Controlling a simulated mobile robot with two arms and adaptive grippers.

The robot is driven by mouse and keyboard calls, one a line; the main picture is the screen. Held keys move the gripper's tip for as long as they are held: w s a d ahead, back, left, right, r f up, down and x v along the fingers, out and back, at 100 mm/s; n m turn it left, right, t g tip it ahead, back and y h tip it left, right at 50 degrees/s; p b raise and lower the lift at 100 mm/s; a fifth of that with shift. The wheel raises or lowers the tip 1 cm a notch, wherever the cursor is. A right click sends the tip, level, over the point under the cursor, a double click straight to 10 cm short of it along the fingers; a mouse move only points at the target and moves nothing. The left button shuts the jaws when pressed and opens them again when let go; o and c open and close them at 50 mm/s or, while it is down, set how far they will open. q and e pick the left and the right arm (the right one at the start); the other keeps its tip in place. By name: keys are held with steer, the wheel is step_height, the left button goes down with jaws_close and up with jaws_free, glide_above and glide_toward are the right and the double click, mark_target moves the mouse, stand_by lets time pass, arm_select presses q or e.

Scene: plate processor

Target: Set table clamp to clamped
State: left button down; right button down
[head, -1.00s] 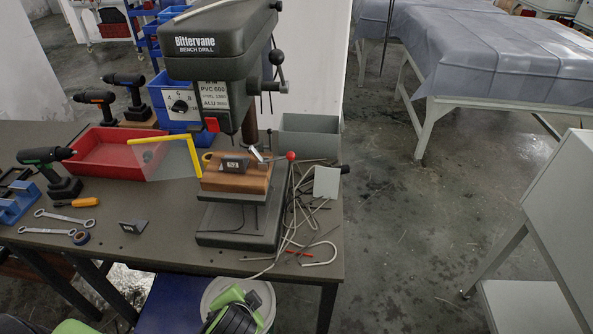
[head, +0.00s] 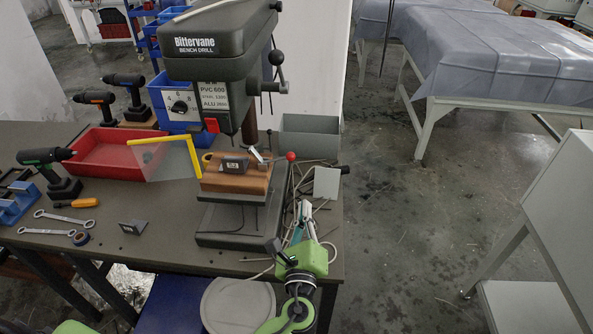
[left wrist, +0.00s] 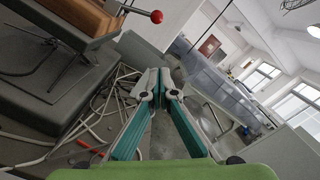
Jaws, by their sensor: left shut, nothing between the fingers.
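The bench drill (head: 222,45) stands on the workbench, with a wooden block (head: 236,182) on its table. A lever with a red ball knob (head: 291,156) sticks out at the right of the drill table and looks like the table clamp. The knob also shows at the top of the left wrist view (left wrist: 156,16). Whether it is clamped I cannot tell. My left gripper (head: 304,206) is shut and empty. It is in front of and below the knob, near the bench's right edge, apart from the lever. My right gripper is not in view.
Loose cables and rods (left wrist: 103,115) lie under and beside my left fingers. A pale square plate (head: 327,182) and a grey bin (head: 309,136) are at the bench's right side. A yellow-edged clear guard (head: 172,162) stands left of the block. A round pale lid (head: 238,306) is below the bench front.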

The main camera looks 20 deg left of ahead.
arm_select(q)
steer(key=w+a+r+p, duration=0.3)
steer(key=w+a+p, duration=0.2)
steer(key=w, duration=0.4)
steer(key=shift+w+a+r, duration=0.2)
steer(key=shift+w+a, duration=0.05)
steer(key=shift+w, duration=0.1)
steer(key=shift+r+n, duration=0.5)
steer(key=shift+n, duration=0.2)
stand_by(0.4)
steer(key=s+a+r+n, duration=0.1)
steer(key=a+r+n, duration=0.4)
steer(key=n, duration=0.6)
steer(key=shift+s+a+r+g, duration=0.15)
steer(key=shift+a+r+g, duration=0.2)
steer(key=shift+r, duration=0.75)
